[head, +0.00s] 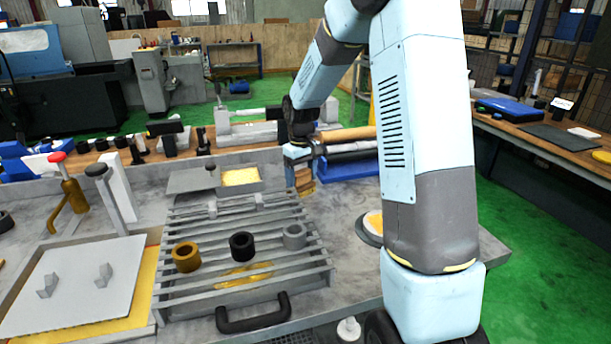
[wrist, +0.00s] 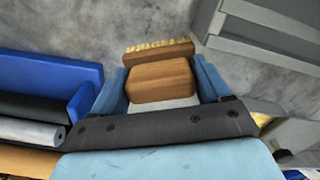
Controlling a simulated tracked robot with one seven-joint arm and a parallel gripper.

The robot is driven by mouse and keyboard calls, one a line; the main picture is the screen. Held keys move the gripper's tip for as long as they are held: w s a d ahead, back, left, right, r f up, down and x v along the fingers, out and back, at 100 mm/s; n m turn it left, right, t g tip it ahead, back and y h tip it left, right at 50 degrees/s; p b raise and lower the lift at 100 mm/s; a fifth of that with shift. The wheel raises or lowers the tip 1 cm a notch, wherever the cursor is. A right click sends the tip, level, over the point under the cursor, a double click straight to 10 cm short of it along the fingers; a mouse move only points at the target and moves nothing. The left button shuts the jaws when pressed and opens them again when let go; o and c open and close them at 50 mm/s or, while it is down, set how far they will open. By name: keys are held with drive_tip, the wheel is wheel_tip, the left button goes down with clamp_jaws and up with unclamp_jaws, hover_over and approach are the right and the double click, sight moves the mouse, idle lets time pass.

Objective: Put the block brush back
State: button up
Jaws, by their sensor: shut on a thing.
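The block brush (wrist: 160,80) has a brown wooden body and a strip of pale yellow bristles along its far edge in the wrist view. In the head view the brush (head: 304,180) shows small under my gripper (head: 298,165), beside the right back corner of the slatted rack. My gripper (wrist: 162,84) is shut on the brush, with one blue finger on each side of the wooden block. The brush appears held above the grey bench top (wrist: 60,30); the exact gap cannot be told.
The slatted rack (head: 318,262) with several rings and a black handle (head: 253,313) stands left of my gripper. A blue tray (wrist: 60,75) with rollers lies close by. A round disc-shaped item (head: 370,228) lies on the bench, partly behind my arm. Some grey bench is clear.

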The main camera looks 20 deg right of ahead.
drive_tip(key=o, duration=1.1)
